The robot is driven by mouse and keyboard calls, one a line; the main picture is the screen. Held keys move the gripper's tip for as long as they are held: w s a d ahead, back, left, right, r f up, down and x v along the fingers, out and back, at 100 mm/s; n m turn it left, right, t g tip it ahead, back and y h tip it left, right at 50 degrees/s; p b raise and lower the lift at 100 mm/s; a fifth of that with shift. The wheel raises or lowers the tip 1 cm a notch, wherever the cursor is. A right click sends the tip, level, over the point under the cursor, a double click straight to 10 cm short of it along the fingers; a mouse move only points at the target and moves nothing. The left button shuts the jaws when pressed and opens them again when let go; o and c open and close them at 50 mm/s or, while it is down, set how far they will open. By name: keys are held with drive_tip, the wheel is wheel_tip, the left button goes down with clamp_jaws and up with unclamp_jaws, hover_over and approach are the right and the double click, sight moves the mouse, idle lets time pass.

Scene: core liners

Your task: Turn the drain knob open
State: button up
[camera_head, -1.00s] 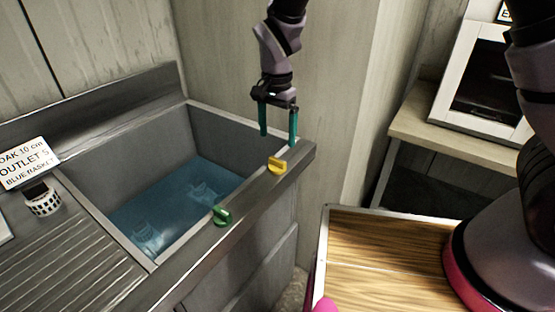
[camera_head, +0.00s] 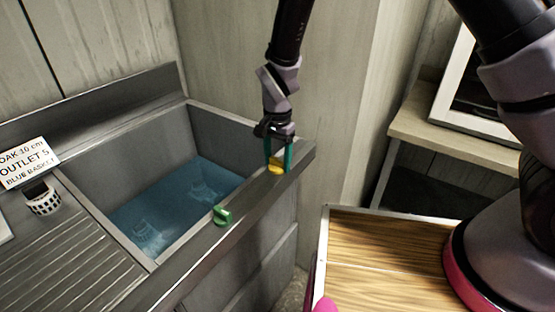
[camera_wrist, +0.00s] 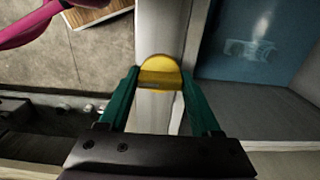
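A yellow knob (camera_head: 276,164) sits on the front rim of the sink, near its right end. A green knob (camera_head: 222,215) sits on the same rim further left and nearer. Neither carries a readable label, so I cannot tell which is the drain knob. My gripper (camera_head: 278,160) points down over the yellow knob with its green fingers open on either side.
The sink (camera_head: 140,262) holds blue water with clear objects under it. A sign (camera_head: 27,162) and a small checked cup (camera_head: 43,203) stand on the left drainboard. A wooden surface (camera_head: 375,250) lies at lower right. A white-framed appliance (camera_head: 455,75) stands on a bench behind.

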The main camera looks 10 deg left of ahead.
drive_tip(key=c, duration=0.6)
drive_tip(key=shift+c, duration=0.2)
drive_tip(key=shift+n, duration=0.3)
drive_tip(key=n, duration=0.8)
drive_tip(key=shift+n, duration=0.3)
drive_tip(key=n, duration=0.4)
drive_tip(key=shift+n, duration=2.4)
drive_tip(key=o, duration=1.4)
